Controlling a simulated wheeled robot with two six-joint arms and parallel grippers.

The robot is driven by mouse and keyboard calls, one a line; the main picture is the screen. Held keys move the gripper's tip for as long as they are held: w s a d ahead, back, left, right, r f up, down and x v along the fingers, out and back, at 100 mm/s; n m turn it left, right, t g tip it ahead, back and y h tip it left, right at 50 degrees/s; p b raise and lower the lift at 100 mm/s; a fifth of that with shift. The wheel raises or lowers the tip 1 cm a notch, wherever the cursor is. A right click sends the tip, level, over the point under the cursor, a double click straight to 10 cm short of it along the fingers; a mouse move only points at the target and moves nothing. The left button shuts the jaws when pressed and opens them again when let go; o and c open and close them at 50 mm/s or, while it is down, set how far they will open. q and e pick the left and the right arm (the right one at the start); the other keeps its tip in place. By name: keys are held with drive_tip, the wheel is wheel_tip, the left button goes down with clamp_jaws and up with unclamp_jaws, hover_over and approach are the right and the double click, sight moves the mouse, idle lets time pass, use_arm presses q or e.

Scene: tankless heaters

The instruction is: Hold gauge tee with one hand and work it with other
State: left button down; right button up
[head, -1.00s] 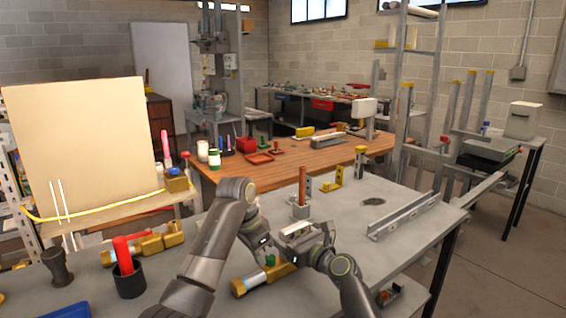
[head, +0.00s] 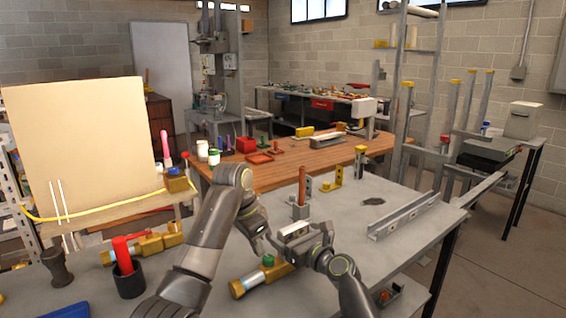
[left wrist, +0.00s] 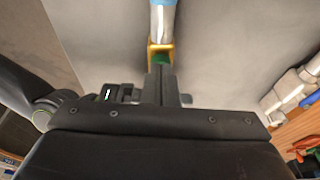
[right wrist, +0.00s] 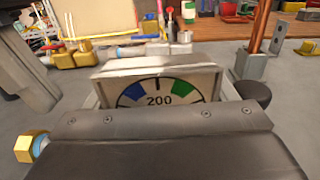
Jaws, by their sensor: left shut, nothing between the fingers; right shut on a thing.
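The gauge tee has a brass and blue body (head: 258,278) on the grey bench, with a green part on top. Its block-shaped gauge shows in the right wrist view (right wrist: 160,88), with a dial reading 200 and blue and green bands.
A black cup (head: 129,280) with a red cylinder stands at the left, near a brass valve (head: 150,246). A copper pipe in a grey block (head: 300,211) stands behind the grippers. A metal channel (head: 405,215) lies at the right. The bench between them is mostly clear.

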use_arm(q)
drive_tip(key=shift+v, duration=1.35)
drive_tip(key=shift+w+d, duration=0.15)
drive_tip(key=shift+w, duration=0.05)
use_arm(e)
drive_tip(key=o, duration=1.5)
drive_tip(key=shift+d, duration=0.1)
drive_tip(key=shift+o, duration=0.2)
